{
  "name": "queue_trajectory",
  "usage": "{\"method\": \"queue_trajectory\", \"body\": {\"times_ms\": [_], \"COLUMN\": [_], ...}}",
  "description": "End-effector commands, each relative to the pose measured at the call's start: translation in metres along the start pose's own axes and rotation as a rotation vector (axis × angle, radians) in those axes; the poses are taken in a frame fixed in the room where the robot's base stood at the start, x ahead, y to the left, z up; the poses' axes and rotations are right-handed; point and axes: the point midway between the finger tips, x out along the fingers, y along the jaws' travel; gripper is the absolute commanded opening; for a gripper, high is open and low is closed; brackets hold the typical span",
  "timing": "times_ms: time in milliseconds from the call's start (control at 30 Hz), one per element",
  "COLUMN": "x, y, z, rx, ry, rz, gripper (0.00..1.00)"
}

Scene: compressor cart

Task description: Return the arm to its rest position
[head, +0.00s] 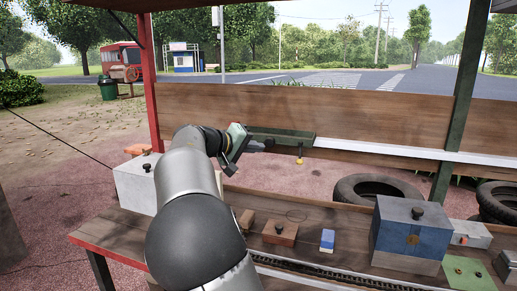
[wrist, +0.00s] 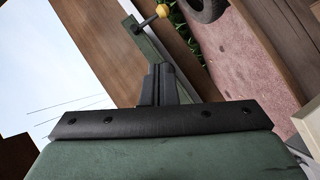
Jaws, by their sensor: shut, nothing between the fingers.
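My arm (head: 185,180) rises from the bottom of the head view and reaches up toward the wooden back board. My gripper (head: 259,145) is at its end, above the workbench, by the left end of a green bar along the board. In the wrist view my gripper's two dark fingers (wrist: 158,72) are together with nothing between them. The green bar (head: 290,139) has a yellow-ended piece (head: 300,160) hanging from it. In the wrist view the green bar (wrist: 148,43) and the yellow knob (wrist: 162,11) appear just beyond the fingertips; contact cannot be told.
On the wooden workbench (head: 120,228) are a brown block with a black knob (head: 281,232), a blue-and-white block (head: 327,240) and a large blue-grey box (head: 405,235). A white box (head: 133,185) stands left of my arm. A red post (head: 150,80) and a green post (head: 460,100) flank the board.

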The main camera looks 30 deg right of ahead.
Motion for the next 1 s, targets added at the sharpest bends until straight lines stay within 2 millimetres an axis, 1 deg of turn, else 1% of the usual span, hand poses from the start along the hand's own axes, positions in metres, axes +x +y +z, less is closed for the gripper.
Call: {"method": "queue_trajectory", "body": {"times_ms": [333, 400, 467, 500, 567, 600, 633, 667, 700, 767, 800, 867, 900, 967, 1000], "x": [0.001, 0.004, 0.009, 0.011, 0.006, -0.003, -0.014, -0.026, -0.045, -0.075, -0.096, -0.126, -0.144, -0.168, -0.181], "y": [0.0, -0.001, -0.004, -0.008, -0.018, -0.027, -0.032, -0.038, -0.044, -0.051, -0.054, -0.057, -0.058, -0.059, -0.059], "z": [0.001, 0.01, 0.027, 0.044, 0.077, 0.102, 0.121, 0.14, 0.164, 0.199, 0.222, 0.254, 0.274, 0.302, 0.319], "rx": [0.0, -0.003, -0.012, -0.021, -0.038, -0.052, -0.062, -0.073, -0.087, -0.109, -0.123, -0.142, -0.153, -0.168, -0.175], "ry": [-0.003, -0.024, -0.061, -0.096, -0.154, -0.191, -0.216, -0.239, -0.261, -0.29, -0.304, -0.323, -0.333, -0.345, -0.354], "rz": [-0.007, -0.045, -0.116, -0.187, -0.325, -0.43, -0.509, -0.585, -0.679, -0.803, -0.877, -0.972, -1.024, -1.089, -1.122], "gripper": [0.0, 0.0, 0.0, 0.0, 0.0, 0.0, 0.0, 0.0, 0.0, 0.0, 0.0, 0.0, 0.0, 0.0, 0.0]}}
